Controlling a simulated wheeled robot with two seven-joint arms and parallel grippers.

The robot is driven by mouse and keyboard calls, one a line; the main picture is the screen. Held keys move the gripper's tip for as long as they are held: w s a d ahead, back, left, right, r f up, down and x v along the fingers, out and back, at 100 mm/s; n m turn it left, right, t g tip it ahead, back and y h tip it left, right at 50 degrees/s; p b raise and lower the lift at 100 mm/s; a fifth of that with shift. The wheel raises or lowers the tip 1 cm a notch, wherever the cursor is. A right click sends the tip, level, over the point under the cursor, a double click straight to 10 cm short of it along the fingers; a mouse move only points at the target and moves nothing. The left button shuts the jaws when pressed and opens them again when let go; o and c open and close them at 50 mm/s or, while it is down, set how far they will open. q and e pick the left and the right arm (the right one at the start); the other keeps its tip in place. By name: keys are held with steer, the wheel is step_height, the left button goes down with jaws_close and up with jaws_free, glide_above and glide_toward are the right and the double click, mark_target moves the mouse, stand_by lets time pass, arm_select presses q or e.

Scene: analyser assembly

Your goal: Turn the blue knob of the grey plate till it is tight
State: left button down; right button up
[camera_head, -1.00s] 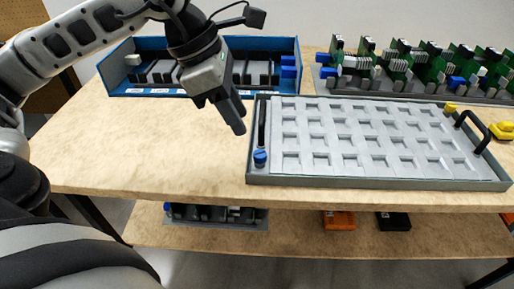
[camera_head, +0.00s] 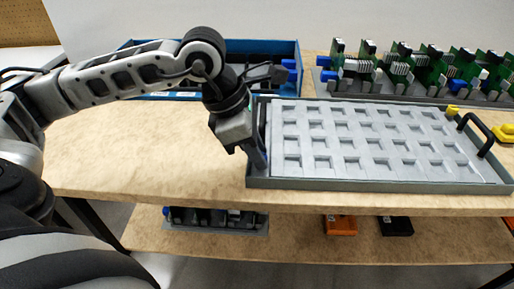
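The grey plate (camera_head: 375,182) lies flat on the table, a shallow tray with rows of square pockets and a black handle (camera_head: 478,134) at each short side. My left gripper (camera_head: 259,160) points down at the plate's front left corner, with its fingertips right where the blue knob stands. The fingers cover the knob, so I cannot see whether they touch or grip it. The opening between the fingers is not visible from here. My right gripper is out of view.
A blue bin (camera_head: 297,62) with black parts stands behind my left arm. A rack of green circuit boards (camera_head: 402,92) stands at the back right. Yellow parts (camera_head: 503,132) lie right of the plate. The table left of the plate is clear.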

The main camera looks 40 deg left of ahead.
arm_select(q)
steer(key=shift+f+m+b, duration=0.1)
steer(key=shift+m+b, duration=0.3)
steer(key=m, duration=0.1)
steer(key=m+g+b, duration=0.1)
steer(key=m, duration=0.1)
steer(key=shift+w+g+h, duration=0.15)
steer(key=shift+g+h, duration=0.15)
steer(key=shift+m+g, duration=0.3)
steer(key=shift+m, duration=0.6)
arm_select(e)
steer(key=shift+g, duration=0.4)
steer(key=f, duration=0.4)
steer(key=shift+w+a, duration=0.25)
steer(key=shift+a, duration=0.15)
arm_select(q)
steer(key=c, duration=1.5)
jaws_free()
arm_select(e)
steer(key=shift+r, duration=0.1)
arm_select(q)
steer(key=shift+a+r, duration=0.1)
steer(key=shift+r, duration=0.1)
